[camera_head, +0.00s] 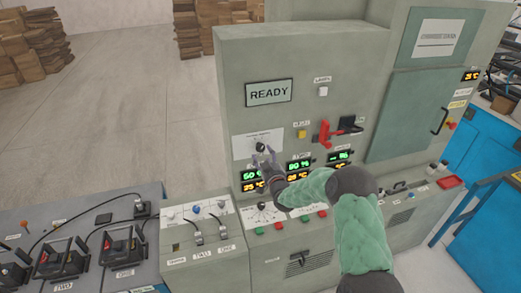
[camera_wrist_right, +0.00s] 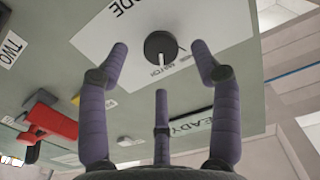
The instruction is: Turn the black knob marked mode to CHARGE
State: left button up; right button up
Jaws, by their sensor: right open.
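The black mode knob (camera_head: 260,146) sits on a white plate (camera_head: 251,143) on the grey cabinet's front, below the READY display (camera_head: 268,92). In the right wrist view the knob (camera_wrist_right: 160,47) is round, with a white pointer line directed toward the bottom of the picture. Large letters ending in "DE" are on the plate; the small position words are too small to read surely. My right gripper (camera_head: 265,160) is just in front of and below the knob. Its three purple fingers (camera_wrist_right: 159,60) are open around the knob's outline, apparently not touching it. My left gripper is out of view.
A red lever (camera_head: 325,132) and a yellow button (camera_head: 302,134) are right of the knob. Lit number displays (camera_head: 299,165) lie below it. A lower console (camera_head: 200,237) with switches and cables stands at the left. The floor behind is clear up to stacked boxes (camera_head: 40,45).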

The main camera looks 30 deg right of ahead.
aim_at(261, 150)
jog(key=shift+x, duration=2.4)
